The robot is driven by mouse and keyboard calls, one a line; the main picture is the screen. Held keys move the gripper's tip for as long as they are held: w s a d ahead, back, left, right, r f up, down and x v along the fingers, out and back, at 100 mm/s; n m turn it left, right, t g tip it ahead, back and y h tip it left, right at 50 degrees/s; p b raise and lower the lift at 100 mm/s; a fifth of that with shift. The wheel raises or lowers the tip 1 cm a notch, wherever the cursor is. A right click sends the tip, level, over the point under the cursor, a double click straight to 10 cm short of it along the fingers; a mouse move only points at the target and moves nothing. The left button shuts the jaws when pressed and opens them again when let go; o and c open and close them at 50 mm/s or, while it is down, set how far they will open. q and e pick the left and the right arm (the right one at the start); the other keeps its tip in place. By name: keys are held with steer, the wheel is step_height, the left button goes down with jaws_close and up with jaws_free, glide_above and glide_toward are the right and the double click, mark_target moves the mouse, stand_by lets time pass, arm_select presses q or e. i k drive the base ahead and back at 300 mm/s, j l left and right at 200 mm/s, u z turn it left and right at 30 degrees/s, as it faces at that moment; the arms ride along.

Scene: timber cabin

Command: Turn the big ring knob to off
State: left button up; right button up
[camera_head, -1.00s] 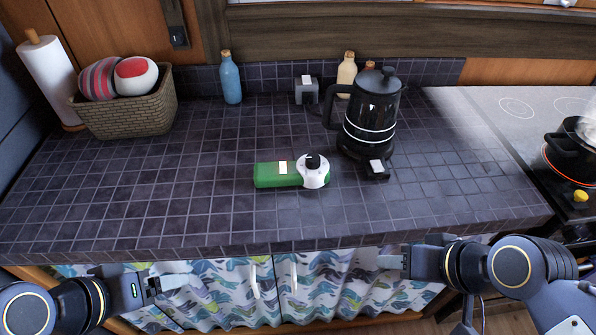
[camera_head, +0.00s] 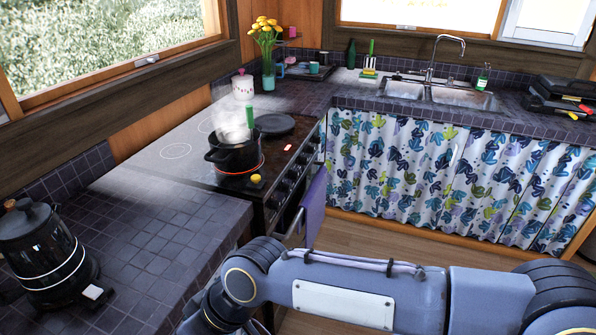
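The stove (camera_head: 170,158) stands left of the middle, with a row of dark knobs (camera_head: 283,186) along its front edge. I cannot read their settings or tell which one is the big ring knob. A black steaming pot (camera_head: 232,156) sits on the cooktop, with a glowing red ring showing around its base. A yellow round piece (camera_head: 256,181) and a red-and-white piece (camera_head: 288,147) lie on the stove's dark strip. My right arm crosses the bottom of the view, but its gripper is out of frame. My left gripper is also out of frame.
A black kettle (camera_head: 40,250) stands on the tiled counter (camera_head: 165,235) at left. A dark pan (camera_head: 275,124) is behind the pot. A purple cloth (camera_head: 313,205) hangs at the stove front near a handle. The sink (camera_head: 460,97) is at back right. Open floor (camera_head: 400,240) lies before the curtains.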

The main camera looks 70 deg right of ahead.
mark_target(286, 188)
steer(key=z, duration=2.25)
